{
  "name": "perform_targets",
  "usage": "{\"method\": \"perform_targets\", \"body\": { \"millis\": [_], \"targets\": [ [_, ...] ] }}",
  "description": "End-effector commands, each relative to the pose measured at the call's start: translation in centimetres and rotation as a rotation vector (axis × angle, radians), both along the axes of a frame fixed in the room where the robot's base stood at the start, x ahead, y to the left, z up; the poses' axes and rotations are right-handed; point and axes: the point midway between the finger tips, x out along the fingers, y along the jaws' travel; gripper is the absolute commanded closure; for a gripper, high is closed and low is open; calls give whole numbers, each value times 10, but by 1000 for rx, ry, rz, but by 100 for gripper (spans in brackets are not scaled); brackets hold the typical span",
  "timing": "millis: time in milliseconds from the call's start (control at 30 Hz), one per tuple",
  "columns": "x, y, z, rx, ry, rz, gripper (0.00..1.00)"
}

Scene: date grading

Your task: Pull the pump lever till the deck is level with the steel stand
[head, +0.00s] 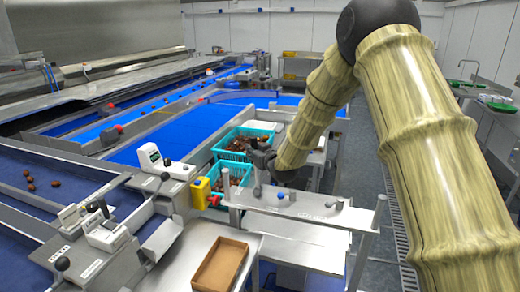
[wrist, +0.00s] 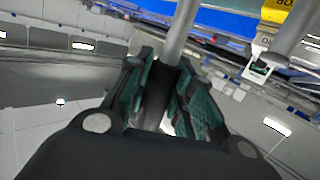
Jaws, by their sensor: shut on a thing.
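My gripper (head: 262,158) is at the end of the tan-sleeved arm, in the middle of the head view. In the wrist view its dark green-padded fingers (wrist: 170,85) are closed around a grey metal rod (wrist: 183,28), which looks like the pump lever. The rod runs up out of the picture; its lower part is hidden between the fingers. In the head view the arm and gripper hide most of the lever. A steel surface (head: 315,212) with upright posts is just below and right of the gripper. I cannot tell which level is the deck's and which the stand's.
Teal crates (head: 214,172) of dates stand left of my gripper, near a yellow box (head: 200,193). A brown tray (head: 220,265) lies on a steel table in front. Blue conveyors (head: 190,130) fill the left. The grey floor is open at the right, partly behind my arm.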

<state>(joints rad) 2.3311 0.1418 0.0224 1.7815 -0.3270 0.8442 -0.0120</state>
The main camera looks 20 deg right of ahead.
Motion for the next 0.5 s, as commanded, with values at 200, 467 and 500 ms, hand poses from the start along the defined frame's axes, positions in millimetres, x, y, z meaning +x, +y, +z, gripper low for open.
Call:
{"method": "perform_targets", "body": {
  "millis": [200,467,500],
  "targets": [
    [1,7,-1,-10,4,8,100],
    [6,12,1,-48,27,8,100],
    [8,15,0,-67,39,8,100]
  ]
}}
